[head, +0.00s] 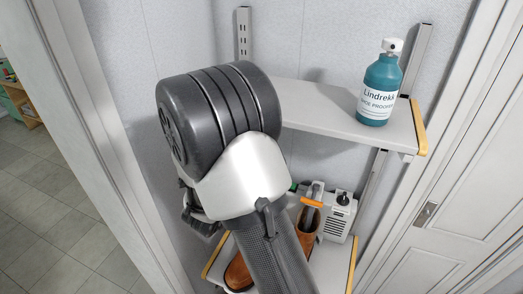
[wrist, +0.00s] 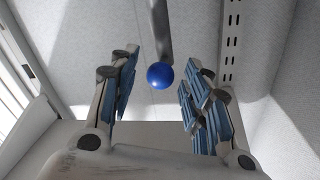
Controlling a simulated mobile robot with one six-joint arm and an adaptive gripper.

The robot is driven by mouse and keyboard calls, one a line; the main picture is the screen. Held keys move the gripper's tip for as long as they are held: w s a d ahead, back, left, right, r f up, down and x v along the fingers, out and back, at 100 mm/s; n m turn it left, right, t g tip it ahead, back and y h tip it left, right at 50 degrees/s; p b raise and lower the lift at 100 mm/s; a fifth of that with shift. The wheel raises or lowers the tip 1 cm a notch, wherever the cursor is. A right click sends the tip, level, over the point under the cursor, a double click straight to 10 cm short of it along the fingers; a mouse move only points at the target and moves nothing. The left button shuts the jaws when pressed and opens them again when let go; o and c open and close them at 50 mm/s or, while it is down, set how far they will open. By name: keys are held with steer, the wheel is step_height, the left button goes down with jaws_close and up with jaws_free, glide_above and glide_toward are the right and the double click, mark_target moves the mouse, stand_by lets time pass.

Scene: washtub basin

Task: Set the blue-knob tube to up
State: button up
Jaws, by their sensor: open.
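The blue knob (wrist: 160,75) is a round ball in the wrist view, with a grey tube (wrist: 161,30) running up from it in the picture. My gripper (wrist: 161,70) is open, with one finger on each side of the knob in the picture. Visible gaps separate the knob from both fingers, and I cannot tell how far beyond the fingertips it is. In the head view my arm covers the middle, and I cannot make out the blue knob there.
In the head view, a teal spray bottle (head: 380,85) stands on the upper shelf (head: 325,122). A lower shelf holds brown shoes (head: 307,223) and a white device (head: 338,218), partly behind my arm. Walls and a white door (head: 455,225) close in the space.

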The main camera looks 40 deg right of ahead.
steer(key=shift+a, duration=0.1)
steer(key=v, duration=1.2)
steer(key=shift+s, duration=0.1)
